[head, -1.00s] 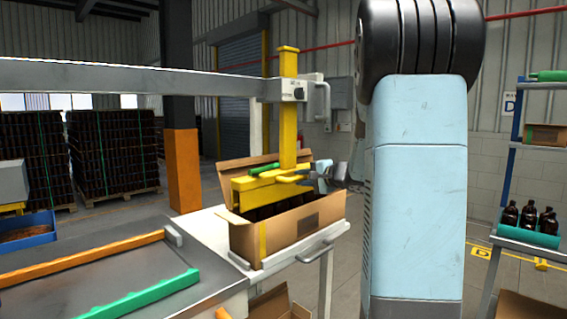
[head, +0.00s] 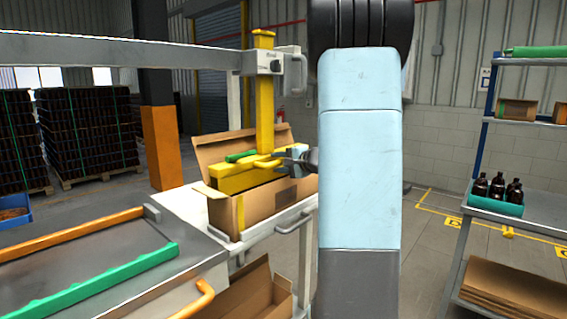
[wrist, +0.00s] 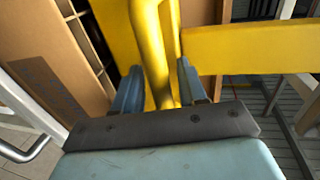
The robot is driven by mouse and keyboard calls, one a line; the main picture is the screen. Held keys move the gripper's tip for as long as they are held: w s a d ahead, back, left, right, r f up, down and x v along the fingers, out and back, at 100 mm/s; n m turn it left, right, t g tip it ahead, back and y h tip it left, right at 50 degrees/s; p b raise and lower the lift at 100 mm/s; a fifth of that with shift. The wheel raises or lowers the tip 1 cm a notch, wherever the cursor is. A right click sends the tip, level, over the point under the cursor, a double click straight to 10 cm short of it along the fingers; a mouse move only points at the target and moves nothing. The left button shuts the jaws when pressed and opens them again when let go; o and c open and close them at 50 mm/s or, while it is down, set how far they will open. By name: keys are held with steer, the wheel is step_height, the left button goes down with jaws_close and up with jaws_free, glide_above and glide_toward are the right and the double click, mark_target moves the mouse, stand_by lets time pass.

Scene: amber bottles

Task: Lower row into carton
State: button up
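An open cardboard carton (head: 262,208) stands on a pale table in the head view, its back flap raised. A yellow lifting frame (head: 264,110) hangs from a grey rail, and its crossbar (head: 232,182) sits low inside the carton mouth. The bottles under the crossbar are hidden. My gripper (head: 294,158) is at the frame's yellow handle (head: 268,162), right of the column. In the wrist view my gripper (wrist: 158,88) has a finger on each side of the yellow handle (wrist: 155,50) and appears closed on it. Carton dividers (wrist: 90,35) show at the upper left.
A grey tray table (head: 85,270) with orange and green rails lies left of the carton. The grey rail (head: 110,50) crosses above it. A shelf rack at right holds several amber bottles (head: 497,187) and flat cardboard (head: 515,290). An open box (head: 245,297) sits below the carton.

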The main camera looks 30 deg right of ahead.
steer(key=v, duration=1.3)
steer(key=shift+s+d, duration=0.2)
steer(key=shift+s, duration=0.15)
steer(key=shift+a, duration=0.1)
steer(key=s+a+f+n+g+y, duration=0.1)
steer(key=s+a+n+g, duration=0.3)
steer(key=a, duration=0.7)
steer(key=s+a+f+n+g+y, duration=0.15)
steer(key=s+a+n+g, duration=0.25)
steer(key=a, duration=0.6)
steer(key=s+a+n+h, duration=0.2)
steer(key=s+n+h, duration=0.1)
steer(key=s, duration=0.3)
steer(key=s+a+n+g+h, duration=0.1)
steer(key=s+a+n+h, duration=0.2)
steer(key=s, duration=0.3)
steer(key=shift+s+f+h, duration=0.35)
steer(key=shift+f+h, duration=0.05)
steer(key=shift+h, duration=0.15)
